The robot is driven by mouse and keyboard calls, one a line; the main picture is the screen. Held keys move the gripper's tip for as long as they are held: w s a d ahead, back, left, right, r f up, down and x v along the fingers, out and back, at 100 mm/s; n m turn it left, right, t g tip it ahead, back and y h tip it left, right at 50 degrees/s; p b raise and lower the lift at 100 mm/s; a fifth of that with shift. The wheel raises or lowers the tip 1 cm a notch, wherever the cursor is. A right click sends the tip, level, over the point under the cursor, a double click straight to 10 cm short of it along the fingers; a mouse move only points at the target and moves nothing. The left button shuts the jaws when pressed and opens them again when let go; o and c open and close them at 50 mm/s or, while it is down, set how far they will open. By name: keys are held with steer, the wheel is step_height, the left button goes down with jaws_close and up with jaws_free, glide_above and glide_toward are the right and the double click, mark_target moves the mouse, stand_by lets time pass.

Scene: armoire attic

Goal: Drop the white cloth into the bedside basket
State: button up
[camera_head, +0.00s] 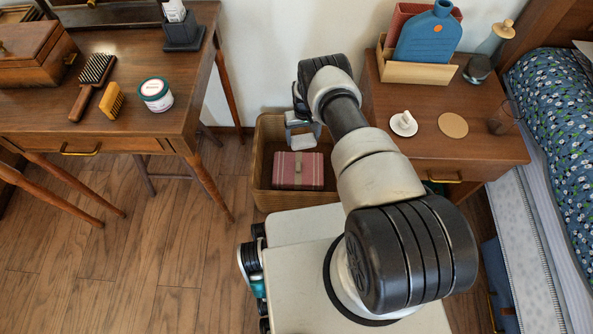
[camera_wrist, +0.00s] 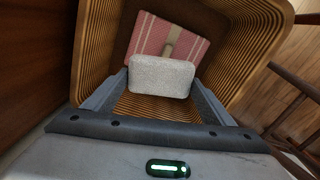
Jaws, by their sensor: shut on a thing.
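The white cloth (camera_wrist: 161,76) looks like a pale folded block in the wrist view. My gripper (camera_wrist: 158,88) is shut on it, with one finger at each side. In the head view my gripper (camera_head: 300,132) points down over the basket, and the cloth (camera_head: 303,141) shows as a small white patch below it. The bedside basket (camera_head: 262,140) is brown, ribbed and open-topped, on the floor between the desk and the nightstand. In the wrist view the basket walls (camera_wrist: 95,50) surround the cloth on the sides in sight. My arm hides part of the basket's right side.
A pink striped box (camera_head: 298,171) lies in the basket; it also shows behind the cloth in the wrist view (camera_wrist: 150,35). The nightstand (camera_head: 440,150) stands close on the right with a cup and coasters.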

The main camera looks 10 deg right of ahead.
steer(key=shift+f, duration=0.1)
steer(key=o, duration=1.1)
step_height(320, 180, up, 18)
steer(key=p, duration=0.5)
steer(key=shift+f, duration=0.25)
